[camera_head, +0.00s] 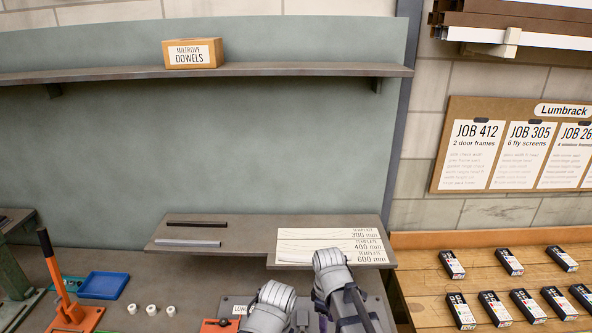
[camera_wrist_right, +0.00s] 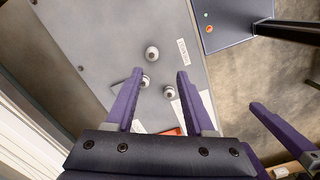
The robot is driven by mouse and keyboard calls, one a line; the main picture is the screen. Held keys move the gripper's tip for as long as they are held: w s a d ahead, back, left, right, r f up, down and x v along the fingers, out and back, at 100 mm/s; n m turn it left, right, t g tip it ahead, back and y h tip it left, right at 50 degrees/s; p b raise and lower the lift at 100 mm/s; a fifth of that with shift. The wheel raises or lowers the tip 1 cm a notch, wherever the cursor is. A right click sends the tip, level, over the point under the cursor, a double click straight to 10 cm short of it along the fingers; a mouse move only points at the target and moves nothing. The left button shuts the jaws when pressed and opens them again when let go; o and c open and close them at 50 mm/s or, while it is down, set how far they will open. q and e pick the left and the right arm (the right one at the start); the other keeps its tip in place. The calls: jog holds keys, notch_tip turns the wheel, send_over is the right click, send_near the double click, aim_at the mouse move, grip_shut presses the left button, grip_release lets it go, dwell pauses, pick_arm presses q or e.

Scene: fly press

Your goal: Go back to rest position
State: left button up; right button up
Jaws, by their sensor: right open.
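My right gripper (camera_wrist_right: 159,74) is open in the right wrist view. Its two purple fingers are apart, with nothing held between them. Past the fingers lies a grey surface with several small white round pieces, one (camera_wrist_right: 152,53) beyond the tips and others seen between the fingers. Purple parts of what looks like my left gripper (camera_wrist_right: 280,130) show at the right of that view; whether it is open or shut is unclear. In the head view, two grey arm links of mine come up at bottom centre, by the front of the raised shelf; the fingertips do not show clearly there.
Template sheets (camera_head: 330,246) and two bars (camera_head: 188,243) lie on the raised bench shelf (camera_head: 240,225). A blue tray (camera_head: 104,285) and an orange-handled press (camera_head: 62,290) stand left. Several small dark boxes (camera_head: 509,261) fill the wooden bench at right. A dowels box (camera_head: 192,53) is on the high shelf.

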jog(key=s+a+f+m+b, duration=0.2)
jog(key=s+f+m+b, duration=0.6)
jog(key=f, duration=0.5)
jog(key=shift+s+a+m+h+b, duration=0.2)
jog(key=shift+s+m+h+b, duration=0.1)
jog(key=shift+s+b, duration=0.95)
